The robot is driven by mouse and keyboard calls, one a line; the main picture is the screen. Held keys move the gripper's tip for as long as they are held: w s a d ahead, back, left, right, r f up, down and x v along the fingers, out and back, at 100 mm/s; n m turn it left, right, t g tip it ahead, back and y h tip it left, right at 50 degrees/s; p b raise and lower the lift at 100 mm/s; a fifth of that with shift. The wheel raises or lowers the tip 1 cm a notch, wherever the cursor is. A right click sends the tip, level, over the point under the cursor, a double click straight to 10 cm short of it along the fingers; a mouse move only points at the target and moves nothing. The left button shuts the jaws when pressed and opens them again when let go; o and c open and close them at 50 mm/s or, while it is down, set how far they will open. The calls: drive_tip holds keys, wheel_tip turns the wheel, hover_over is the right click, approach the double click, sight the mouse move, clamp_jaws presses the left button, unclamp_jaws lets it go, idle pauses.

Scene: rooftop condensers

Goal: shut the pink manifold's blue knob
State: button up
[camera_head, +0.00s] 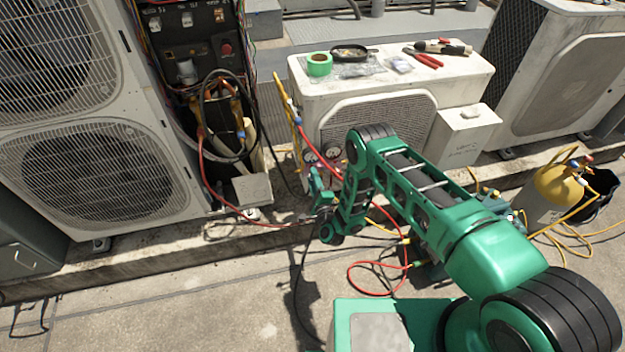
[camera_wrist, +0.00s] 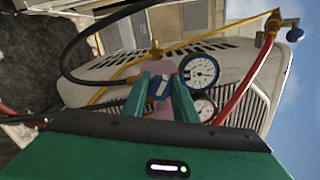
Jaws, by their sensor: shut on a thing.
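The pink manifold (camera_wrist: 168,68) shows in the wrist view in front of a white condenser unit, with two round white-faced gauges (camera_wrist: 199,72) on its right side. Its blue knob (camera_wrist: 159,87) sits between the two green fingers of my gripper (camera_wrist: 158,83), which is shut on it. The fingers and palm hide part of the manifold and the lower gauge. In the head view my gripper (camera_head: 318,183) is at the front of the small white condenser, and my arm hides most of the manifold there.
Red, yellow and black hoses run near my gripper, with a red hose loop (camera_head: 378,280) on the ground. Green tape (camera_head: 319,64) and red-handled pliers (camera_head: 424,58) lie on the small condenser (camera_head: 462,78). A yellow cylinder (camera_head: 556,190) stands at right. An open electrical panel (camera_head: 190,45) is at left.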

drive_tip(key=m, duration=0.5)
drive_tip(key=shift+d+f+m, duration=0.15)
drive_tip(key=shift+d+m, duration=0.1)
drive_tip(key=shift+m, duration=0.05)
drive_tip(key=m, duration=0.5)
drive_tip(key=shift+m, duration=0.3)
drive_tip(key=o, duration=1)
drive_tip(key=shift+w+a, duration=0.1)
drive_tip(key=shift+o, duration=0.2)
